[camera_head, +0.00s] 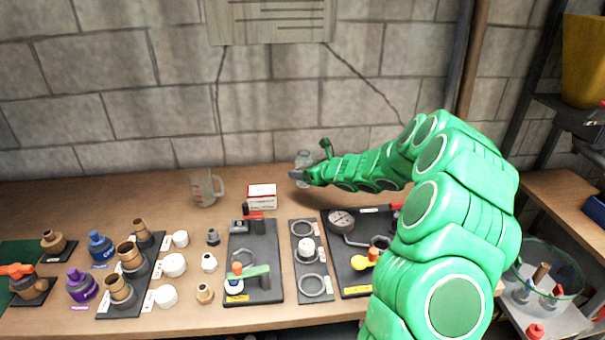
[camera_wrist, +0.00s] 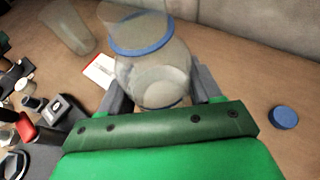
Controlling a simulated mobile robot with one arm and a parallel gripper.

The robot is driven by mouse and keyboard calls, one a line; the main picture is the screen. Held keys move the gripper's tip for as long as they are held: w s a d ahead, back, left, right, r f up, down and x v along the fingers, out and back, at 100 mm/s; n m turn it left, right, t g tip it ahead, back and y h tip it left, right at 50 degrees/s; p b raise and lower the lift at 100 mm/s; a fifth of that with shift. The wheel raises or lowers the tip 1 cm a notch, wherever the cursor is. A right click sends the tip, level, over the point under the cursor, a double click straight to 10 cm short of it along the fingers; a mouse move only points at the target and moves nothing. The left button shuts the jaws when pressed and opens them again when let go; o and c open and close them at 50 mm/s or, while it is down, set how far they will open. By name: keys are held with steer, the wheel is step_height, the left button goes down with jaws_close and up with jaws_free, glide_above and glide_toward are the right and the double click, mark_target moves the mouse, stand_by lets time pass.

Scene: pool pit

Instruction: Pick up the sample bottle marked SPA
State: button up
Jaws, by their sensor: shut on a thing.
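My gripper (camera_head: 301,175) is at the end of my green arm, above the back part of the workbench near the wall. It is shut on a clear, rounded bottle (camera_head: 303,158). In the wrist view the bottle (camera_wrist: 152,75) sits between the two grey fingers of my gripper (camera_wrist: 160,92), with a blue ring around its upper part. No SPA marking can be read on it in either view. Whether its base touches the bench cannot be told.
A clear measuring jug (camera_head: 204,188) and a white-and-red box (camera_head: 262,197) stand left of my gripper. A blue cap (camera_wrist: 284,117) lies on the bench. Trays of fittings (camera_head: 254,296), a gauge (camera_head: 341,221) and several small bottles fill the front. A glass bowl (camera_head: 545,275) stands at right.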

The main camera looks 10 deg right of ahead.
steer(key=shift+s+d+r, duration=0.1)
steer(key=shift+s+r, duration=0.6)
steer(key=shift+r, duration=0.1)
steer(key=s+r, duration=0.3)
steer(key=s, duration=0.5)
steer(key=shift+s+d+r, duration=0.2)
steer(key=shift+s+r, duration=0.05)
steer(key=shift+r, duration=0.1)
